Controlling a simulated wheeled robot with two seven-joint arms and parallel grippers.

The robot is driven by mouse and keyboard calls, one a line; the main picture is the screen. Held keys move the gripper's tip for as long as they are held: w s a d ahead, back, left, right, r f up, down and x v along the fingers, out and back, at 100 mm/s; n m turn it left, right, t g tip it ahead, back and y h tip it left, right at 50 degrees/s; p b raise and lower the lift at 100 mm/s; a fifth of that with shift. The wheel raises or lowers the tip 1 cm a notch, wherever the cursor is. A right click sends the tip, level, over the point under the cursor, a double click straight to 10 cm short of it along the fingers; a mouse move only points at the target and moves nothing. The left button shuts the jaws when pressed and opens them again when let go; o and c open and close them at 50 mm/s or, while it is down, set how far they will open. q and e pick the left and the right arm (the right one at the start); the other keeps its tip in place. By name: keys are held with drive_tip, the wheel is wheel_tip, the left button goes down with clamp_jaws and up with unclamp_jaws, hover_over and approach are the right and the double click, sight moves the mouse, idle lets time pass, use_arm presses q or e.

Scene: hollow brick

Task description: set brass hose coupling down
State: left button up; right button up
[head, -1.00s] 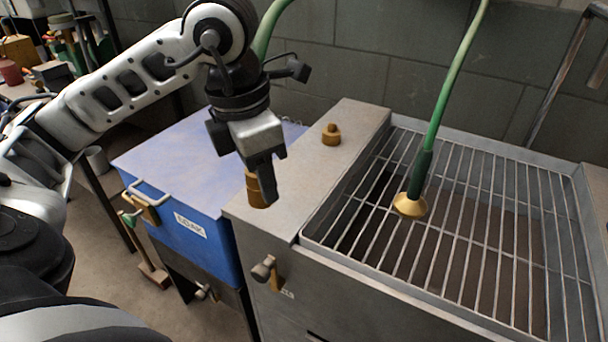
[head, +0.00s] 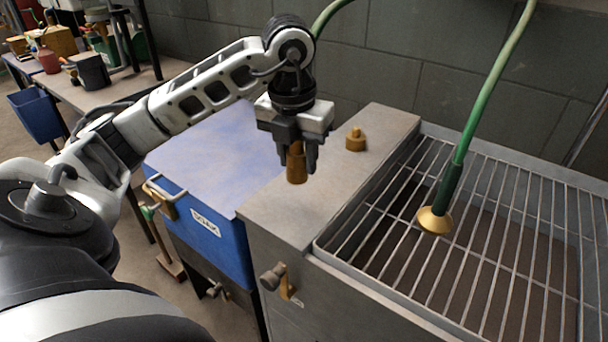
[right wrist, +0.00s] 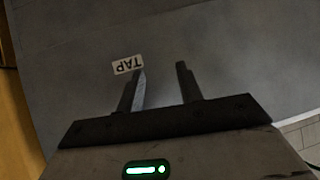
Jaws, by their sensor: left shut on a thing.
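My left gripper (head: 298,158) points down over the grey ledge (head: 330,200) of the sink unit and is shut on a brass hose coupling (head: 296,172). The coupling is upright between the fingers; its lower end is at or just above the ledge, and I cannot tell whether it touches. A second, stepped brass piece (head: 355,140) stands on the ledge to the right of the gripper. In the right wrist view my right gripper (right wrist: 162,88) has its fingers apart with nothing between them, facing a grey panel with a "TAP" label (right wrist: 128,64).
A metal grate (head: 500,240) covers the basin to the right. A green hose (head: 490,90) with a brass end hangs over it. A blue chest (head: 200,170) stands left of the ledge. A tap (head: 278,282) juts from the front. The ledge's front part is clear.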

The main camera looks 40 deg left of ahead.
use_arm(q)
drive_tip(key=shift+w+a+f, duration=0.2)
drive_tip(key=shift+w+f, duration=0.3)
drive_tip(key=shift+f, duration=0.1)
drive_tip(key=shift+w+a+f, duration=0.2)
drive_tip(key=shift+w+f, duration=0.3)
drive_tip(key=shift+f, duration=0.1)
drive_tip(key=f, duration=0.3)
drive_tip(key=shift+w+a+f+p, duration=0.1)
drive_tip(key=shift+w+a+p, duration=0.05)
drive_tip(key=shift+w+p, duration=0.15)
drive_tip(key=shift+f, duration=0.3)
drive_tip(key=shift+f, duration=0.15)
drive_tip(key=o, duration=1.1)
drive_tip(key=shift+c, duration=0.2)
